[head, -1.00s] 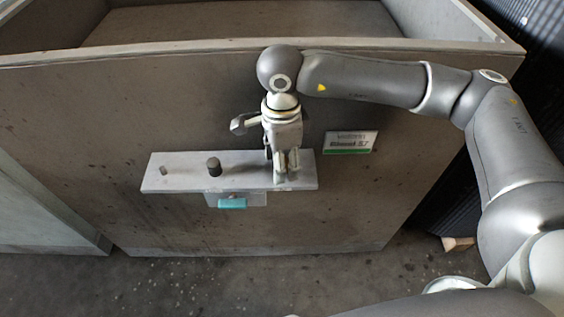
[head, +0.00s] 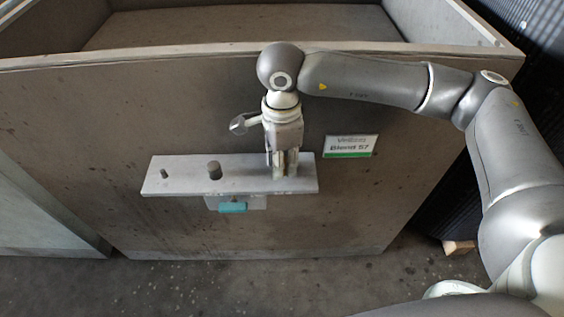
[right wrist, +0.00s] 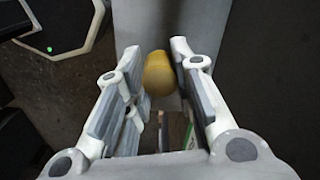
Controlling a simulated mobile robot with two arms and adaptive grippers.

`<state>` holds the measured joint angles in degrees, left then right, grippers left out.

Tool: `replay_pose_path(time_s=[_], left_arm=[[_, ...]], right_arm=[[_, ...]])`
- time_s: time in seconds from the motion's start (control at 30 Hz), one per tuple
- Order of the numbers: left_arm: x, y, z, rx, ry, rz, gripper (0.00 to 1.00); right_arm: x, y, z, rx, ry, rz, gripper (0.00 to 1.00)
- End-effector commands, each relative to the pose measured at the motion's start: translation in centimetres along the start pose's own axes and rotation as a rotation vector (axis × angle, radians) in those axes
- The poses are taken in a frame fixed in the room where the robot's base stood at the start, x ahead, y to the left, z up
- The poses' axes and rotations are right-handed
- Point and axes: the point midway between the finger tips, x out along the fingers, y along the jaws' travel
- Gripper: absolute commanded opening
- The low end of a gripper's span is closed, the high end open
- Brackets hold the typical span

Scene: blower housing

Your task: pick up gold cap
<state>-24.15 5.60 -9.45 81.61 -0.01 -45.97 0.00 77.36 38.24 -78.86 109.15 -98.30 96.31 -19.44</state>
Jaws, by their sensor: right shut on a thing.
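The gold cap (right wrist: 159,74) shows in the right wrist view as a rounded yellow piece between the two fingers of my right gripper (right wrist: 158,70). In the head view my right gripper (head: 286,172) points down at the right part of a grey shelf (head: 245,178), and its fingers hide the cap there. It is shut on the cap. I cannot tell whether the cap still touches the shelf. My left gripper is not in view.
A teal block (head: 232,207) sits below the shelf. A label (head: 351,146) is on the wall of the large grey bin (head: 80,120). The shelf's left part is otherwise clear.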

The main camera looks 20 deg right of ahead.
Motion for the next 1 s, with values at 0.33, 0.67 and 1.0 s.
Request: replay_pose_path(time_s=[0.33,0.67,1.0], left_arm=[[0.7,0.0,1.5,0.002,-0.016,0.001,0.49],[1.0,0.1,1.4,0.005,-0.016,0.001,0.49],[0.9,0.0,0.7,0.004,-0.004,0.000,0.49]], right_arm=[[-6.5,3.3,-0.4,-0.004,-0.002,-0.008,0.08],[-10.6,10.4,-1.4,-0.005,-0.001,-0.004,0.08],[-12.1,13.8,-1.8,0.000,0.000,-0.003,0.08]])
